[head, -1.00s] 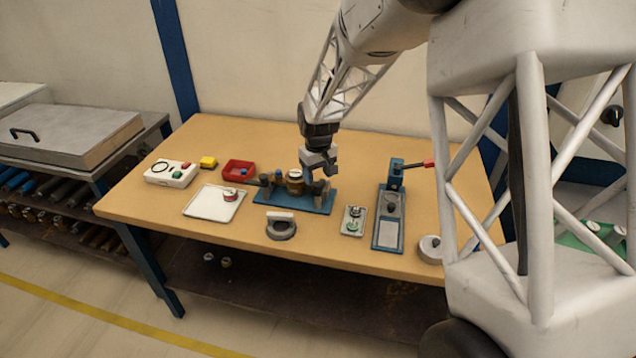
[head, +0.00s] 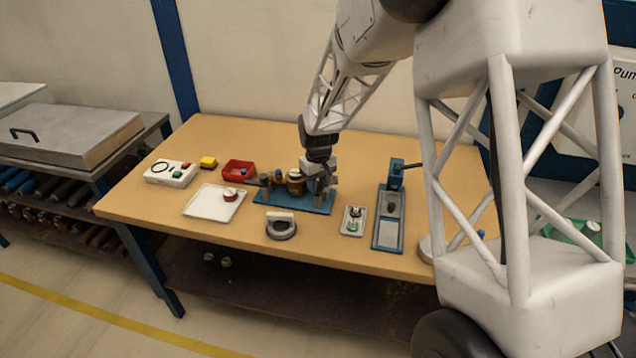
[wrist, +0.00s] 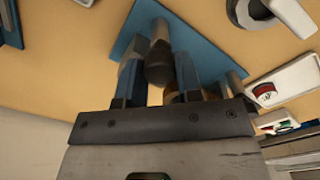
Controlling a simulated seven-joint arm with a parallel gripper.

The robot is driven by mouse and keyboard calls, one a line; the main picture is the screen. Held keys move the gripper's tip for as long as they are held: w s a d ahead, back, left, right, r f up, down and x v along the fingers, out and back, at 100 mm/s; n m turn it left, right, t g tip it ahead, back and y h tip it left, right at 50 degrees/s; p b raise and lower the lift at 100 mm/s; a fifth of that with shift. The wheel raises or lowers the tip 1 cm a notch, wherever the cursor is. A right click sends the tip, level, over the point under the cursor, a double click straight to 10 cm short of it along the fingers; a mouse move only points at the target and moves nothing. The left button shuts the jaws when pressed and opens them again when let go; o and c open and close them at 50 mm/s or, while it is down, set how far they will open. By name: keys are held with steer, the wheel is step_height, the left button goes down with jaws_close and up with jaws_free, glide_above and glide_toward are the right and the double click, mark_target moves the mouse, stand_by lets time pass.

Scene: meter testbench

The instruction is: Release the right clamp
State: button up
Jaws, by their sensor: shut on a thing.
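The blue fixture plate (head: 266,199) lies mid-bench with a brass meter body (head: 296,184) on it. In the wrist view the plate (wrist: 207,50) spreads beyond my fingers, and a bit of brass shows behind them. My gripper (head: 318,182) is low over the plate's right end, beside the meter. In the wrist view its blue fingers (wrist: 158,68) stand on either side of the right clamp's dark knob-like end (wrist: 158,70), shut on it. A grey cylindrical part (wrist: 160,30) shows past the knob. In the head view my gripper mostly hides this clamp.
A white tray (head: 206,207) and a red bin (head: 237,167) stand left of the fixture. A grey ring-shaped stand (head: 281,229) is in front. A small plate with parts (head: 352,220) and a blue press (head: 390,222) are to the right.

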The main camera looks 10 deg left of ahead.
steer(key=shift+m, duration=0.3)
steer(key=m, duration=0.3)
steer(key=shift+m, duration=0.4)
steer(key=m, duration=0.4)
steer(key=shift+m, duration=0.3)
steer(key=m, duration=0.4)
steer(key=shift+m, duration=2.5)
steer(key=o, duration=0.9)
steer(key=shift+r, duration=0.15)
